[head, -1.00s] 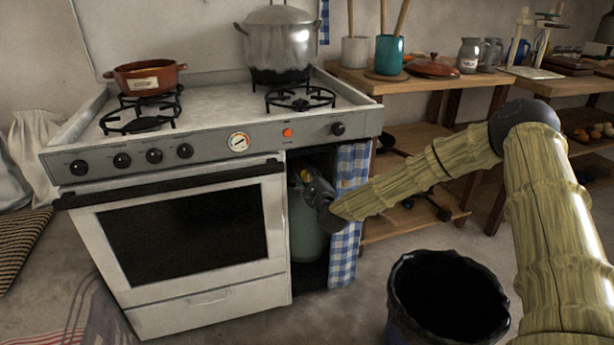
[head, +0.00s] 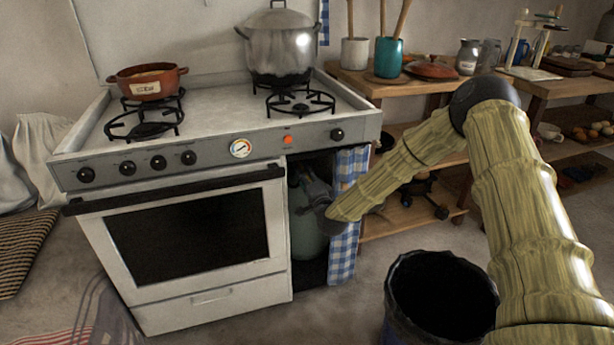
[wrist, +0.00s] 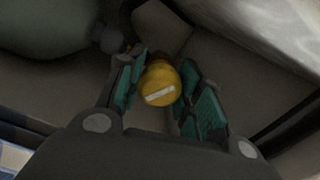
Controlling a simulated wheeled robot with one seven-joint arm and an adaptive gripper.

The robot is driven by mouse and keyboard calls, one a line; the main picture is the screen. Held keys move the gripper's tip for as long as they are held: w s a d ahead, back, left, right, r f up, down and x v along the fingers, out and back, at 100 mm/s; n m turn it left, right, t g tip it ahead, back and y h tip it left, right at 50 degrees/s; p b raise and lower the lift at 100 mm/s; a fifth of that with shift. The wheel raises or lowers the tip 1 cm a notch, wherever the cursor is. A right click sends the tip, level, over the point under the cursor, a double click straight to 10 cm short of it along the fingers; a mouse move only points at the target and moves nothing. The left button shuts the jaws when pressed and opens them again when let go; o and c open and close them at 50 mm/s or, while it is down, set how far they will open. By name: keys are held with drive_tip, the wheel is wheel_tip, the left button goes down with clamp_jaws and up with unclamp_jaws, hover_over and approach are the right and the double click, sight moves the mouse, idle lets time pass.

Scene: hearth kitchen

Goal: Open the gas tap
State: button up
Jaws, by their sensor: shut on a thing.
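The gas tap is a round yellow knob (wrist: 159,84) with a white bar on its face, which lies slightly tilted from level in the wrist view. My gripper (wrist: 157,92) has its teal-padded fingers on both sides of the knob and is shut on it. In the head view my gripper (head: 314,190) reaches into the open bay right of the oven and hides the tap. The grey-green gas cylinder (head: 306,232) stands upright in that bay, below my gripper. Its rounded body also shows in the wrist view (wrist: 50,25).
The white stove (head: 180,240) stands left of the bay, with a red pan (head: 147,84) and a large pot (head: 281,50) on top. A blue checked curtain (head: 345,235) hangs close along the bay's right side. A black bin (head: 392,320) stands on the floor in front.

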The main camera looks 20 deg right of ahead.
drive_tip(key=n+p, duration=0.1)
drive_tip(key=n, duration=0.1)
drive_tip(key=shift+n, duration=0.4)
drive_tip(key=shift+f+n+p, duration=0.15)
drive_tip(key=shift+n+p, duration=0.6)
drive_tip(key=shift+n, duration=1.05)
drive_tip(key=shift+s, duration=0.1)
drive_tip(key=o, duration=1)
drive_tip(key=shift+o, duration=0.2)
drive_tip(key=s, duration=1.2)
drive_tip(key=shift+d, duration=0.25)
